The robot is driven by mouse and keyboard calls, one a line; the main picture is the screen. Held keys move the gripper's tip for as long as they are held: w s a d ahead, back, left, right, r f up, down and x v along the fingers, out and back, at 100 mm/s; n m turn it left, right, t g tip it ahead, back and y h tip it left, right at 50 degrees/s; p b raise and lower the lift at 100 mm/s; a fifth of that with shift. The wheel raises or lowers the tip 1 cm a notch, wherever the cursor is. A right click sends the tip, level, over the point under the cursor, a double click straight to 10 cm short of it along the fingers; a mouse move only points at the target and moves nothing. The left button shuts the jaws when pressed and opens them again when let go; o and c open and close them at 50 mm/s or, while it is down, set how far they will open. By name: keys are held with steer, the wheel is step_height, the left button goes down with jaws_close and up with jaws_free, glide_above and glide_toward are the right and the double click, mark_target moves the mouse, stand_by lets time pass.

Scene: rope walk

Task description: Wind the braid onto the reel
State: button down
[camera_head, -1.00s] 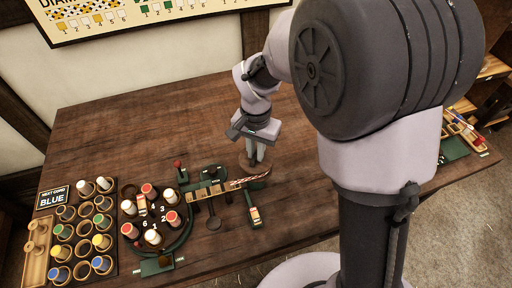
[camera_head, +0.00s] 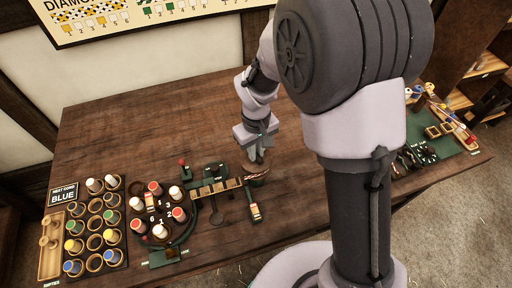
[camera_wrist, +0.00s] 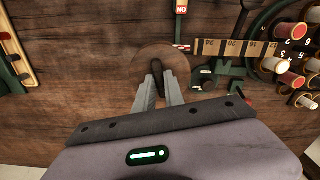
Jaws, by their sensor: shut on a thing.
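My gripper (camera_wrist: 158,80) points down over a round wooden disc (camera_wrist: 138,72), which looks like the reel. Its fingers are shut on a dark knob (camera_wrist: 157,68) near the disc's middle. In the head view my gripper (camera_head: 256,158) is just behind the right end of the numbered wooden strip (camera_head: 215,189). A short dark brown length (camera_head: 258,175) by that end may be the braid or the reel's edge; I cannot tell which. No braid shows clearly in the wrist view.
The round braiding stand with bobbins (camera_head: 160,212) is left of the strip. A bobbin rack (camera_head: 85,262) and a sign reading BLUE (camera_head: 62,196) stand farther left. A green mat with tools (camera_head: 420,150) lies at the right. The back of the table (camera_head: 150,130) is clear.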

steer(key=n+p, duration=0.3)
steer(key=n, duration=0.4)
steer(key=shift+r, duration=0.1)
steer(key=n+p, duration=0.2)
steer(key=n, duration=0.2)
steer(key=shift+n, duration=0.3)
steer(key=shift+n+p, duration=0.55)
steer(key=shift+n, duration=1.15)
steer(key=c, duration=1.4)
jaws_free()
steer(key=shift+c, duration=0.2)
